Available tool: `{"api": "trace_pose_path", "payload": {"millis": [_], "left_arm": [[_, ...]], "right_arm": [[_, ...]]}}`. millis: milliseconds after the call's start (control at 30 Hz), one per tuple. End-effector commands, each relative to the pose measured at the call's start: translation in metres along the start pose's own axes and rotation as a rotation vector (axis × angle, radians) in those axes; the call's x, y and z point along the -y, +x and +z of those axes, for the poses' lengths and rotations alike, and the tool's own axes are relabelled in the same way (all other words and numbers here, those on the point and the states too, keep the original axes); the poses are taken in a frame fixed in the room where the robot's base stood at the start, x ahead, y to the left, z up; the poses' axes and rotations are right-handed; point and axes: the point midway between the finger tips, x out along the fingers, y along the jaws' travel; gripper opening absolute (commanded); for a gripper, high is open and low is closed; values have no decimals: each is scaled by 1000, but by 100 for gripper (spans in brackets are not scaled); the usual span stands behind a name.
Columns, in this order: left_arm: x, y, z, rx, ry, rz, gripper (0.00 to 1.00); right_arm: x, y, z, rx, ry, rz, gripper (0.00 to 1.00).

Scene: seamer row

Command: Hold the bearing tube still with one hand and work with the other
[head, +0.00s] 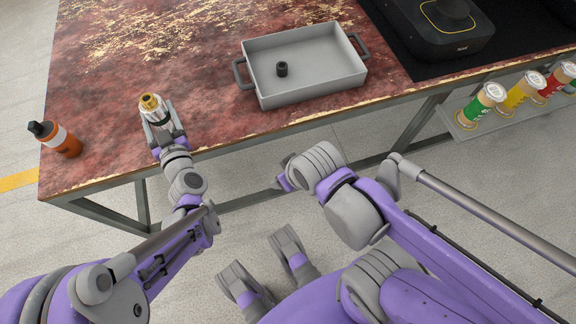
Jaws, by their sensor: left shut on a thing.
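A bearing tube (155,108), pale with a gold-coloured top end, stands near the front left of the table. My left gripper (163,127) is shut on it from the front, and its fingers hide the lower part. I cannot tell whether its bottom touches the table. A small black cylindrical part (282,69) with a hole in its top sits inside the grey tray. My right gripper (284,181) is in front of the table edge, over the floor, mostly hidden by its own wrist. I cannot see whether its fingers are open.
The grey two-handled tray (312,91) stands on the worn red table (110,160). An orange bottle (66,145) with a black tip is at the left corner. A black machine (437,35) is at the back right. Several cans (483,104) stand on a shelf at right.

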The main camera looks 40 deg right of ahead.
Motion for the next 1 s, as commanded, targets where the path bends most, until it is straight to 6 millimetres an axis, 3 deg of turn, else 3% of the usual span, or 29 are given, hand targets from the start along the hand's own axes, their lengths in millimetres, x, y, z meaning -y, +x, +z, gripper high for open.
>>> {"api": "trace_pose_path", "payload": {"millis": [400,433,567,600,867,1000], "left_arm": [[0,0,0,0,0,0,8],[0,0,0,0,0,0,73],[0,0,0,0,0,0,96],[0,0,0,0,0,0,100],[0,-2,0,0,0,0,100],[-1,-16,0,0,-2,1,100]], "right_arm": [[-4,0,4,-2,18,22,70],[-4,0,4,-2,17,22,70],[-4,0,4,-2,17,21,70],[-4,0,4,-2,17,21,70],[-4,0,3,-2,17,21,70],[-4,0,3,-2,17,21,70]]}}
